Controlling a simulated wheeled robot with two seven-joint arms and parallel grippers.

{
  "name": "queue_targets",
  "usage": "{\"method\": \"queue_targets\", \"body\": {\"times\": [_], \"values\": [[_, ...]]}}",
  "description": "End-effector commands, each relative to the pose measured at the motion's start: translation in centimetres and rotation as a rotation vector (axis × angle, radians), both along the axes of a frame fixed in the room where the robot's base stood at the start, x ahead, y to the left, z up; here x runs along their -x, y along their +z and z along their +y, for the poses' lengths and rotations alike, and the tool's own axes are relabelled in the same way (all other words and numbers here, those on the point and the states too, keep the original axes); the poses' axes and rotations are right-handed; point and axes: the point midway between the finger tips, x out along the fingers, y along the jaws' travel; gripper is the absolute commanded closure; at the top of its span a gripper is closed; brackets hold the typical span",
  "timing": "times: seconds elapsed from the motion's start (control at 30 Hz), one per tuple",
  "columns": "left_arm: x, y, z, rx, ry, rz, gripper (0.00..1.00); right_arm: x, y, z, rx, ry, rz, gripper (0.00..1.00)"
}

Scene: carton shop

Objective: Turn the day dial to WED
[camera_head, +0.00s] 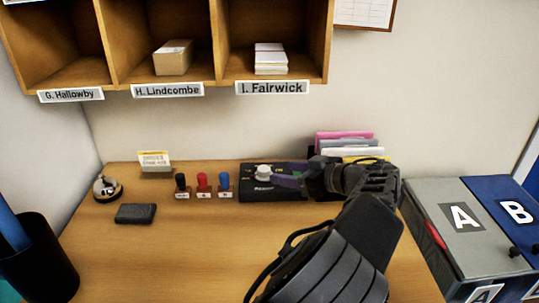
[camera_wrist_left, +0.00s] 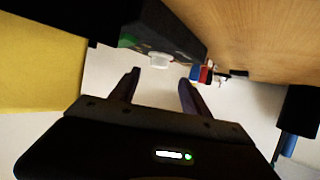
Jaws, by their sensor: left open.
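The day dial is a white knob (camera_head: 264,170) on a black box (camera_head: 257,192) at the back of the desk. In the left wrist view the white knob (camera_wrist_left: 158,59) sticks out from the black box (camera_wrist_left: 172,28). My left gripper (camera_head: 281,178) reaches in from the right of the knob. In the left wrist view its two fingers (camera_wrist_left: 159,80) are apart with nothing between them, and the knob shows just beyond the gap. The day marks around the dial are too small or hidden to read. My right gripper is not in view.
Several stamps (camera_head: 203,187) stand left of the box. A bell (camera_head: 107,188), card holder (camera_head: 155,163), dark pad (camera_head: 136,213) and pen cup (camera_head: 38,262) are further left. Folders (camera_head: 343,142) stand behind my arm. Lettered bins (camera_head: 463,216) are at right.

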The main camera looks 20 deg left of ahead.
Motion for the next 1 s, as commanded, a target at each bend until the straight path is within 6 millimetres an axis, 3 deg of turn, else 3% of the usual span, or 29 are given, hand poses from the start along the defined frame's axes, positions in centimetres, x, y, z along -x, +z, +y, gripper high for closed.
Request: {"method": "queue_targets", "body": {"times": [0.53,1.0], "values": [[-0.2,-0.2,0.6,0.0,0.002,0.001,0.45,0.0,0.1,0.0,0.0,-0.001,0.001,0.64],[-2.1,-2.6,6.1,-0.001,0.001,0.002,0.45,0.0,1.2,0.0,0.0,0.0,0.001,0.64]]}}
